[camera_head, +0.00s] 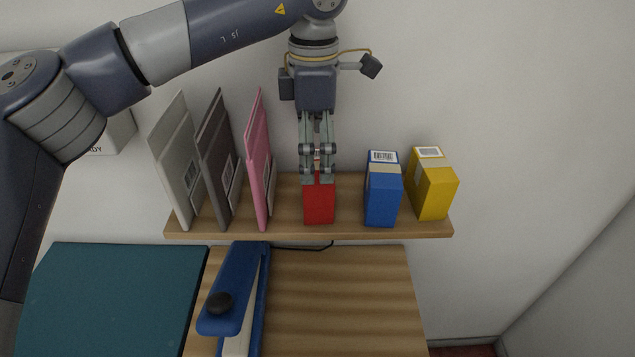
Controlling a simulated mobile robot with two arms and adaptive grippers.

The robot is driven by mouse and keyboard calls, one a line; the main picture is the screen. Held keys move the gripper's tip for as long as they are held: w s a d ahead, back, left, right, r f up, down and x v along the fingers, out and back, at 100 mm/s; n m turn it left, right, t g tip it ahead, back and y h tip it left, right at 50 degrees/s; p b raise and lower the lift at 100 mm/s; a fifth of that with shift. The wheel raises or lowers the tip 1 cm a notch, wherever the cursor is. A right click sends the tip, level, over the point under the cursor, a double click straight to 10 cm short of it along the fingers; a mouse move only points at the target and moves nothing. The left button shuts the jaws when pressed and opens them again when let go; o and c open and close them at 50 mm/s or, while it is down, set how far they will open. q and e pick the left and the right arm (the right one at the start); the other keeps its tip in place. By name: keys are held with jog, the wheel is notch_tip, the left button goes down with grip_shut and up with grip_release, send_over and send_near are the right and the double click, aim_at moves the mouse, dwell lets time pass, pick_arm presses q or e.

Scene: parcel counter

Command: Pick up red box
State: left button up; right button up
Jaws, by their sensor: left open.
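The red box (319,204) stands on a wooden shelf (300,230), between a pink folder (258,165) and a blue box (383,192). My left gripper (317,178) comes down from above with its fingers pointing down at the top of the red box. The gripper is open, and its fingers cover the upper part of the box. I cannot tell whether the fingertips touch it. My right gripper is not in view.
A grey folder (217,160) and a white folder (175,160) stand left on the shelf, a yellow box (432,185) right. Below are a blue device with a black knob (237,290), a teal surface (115,295) and a wooden surface (340,300). The wall is close behind.

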aim_at(317, 165)
pick_arm(q)
jog(key=shift+f, duration=0.5)
jog(key=f, duration=0.1)
jog(key=f+p, duration=0.1)
jog(key=f, duration=0.1)
jog(key=f+p, duration=0.1)
jog(key=f, duration=0.1)
jog(key=shift+w+d, duration=0.2)
jog(key=shift+w, duration=0.05)
jog(key=c, duration=1.2)
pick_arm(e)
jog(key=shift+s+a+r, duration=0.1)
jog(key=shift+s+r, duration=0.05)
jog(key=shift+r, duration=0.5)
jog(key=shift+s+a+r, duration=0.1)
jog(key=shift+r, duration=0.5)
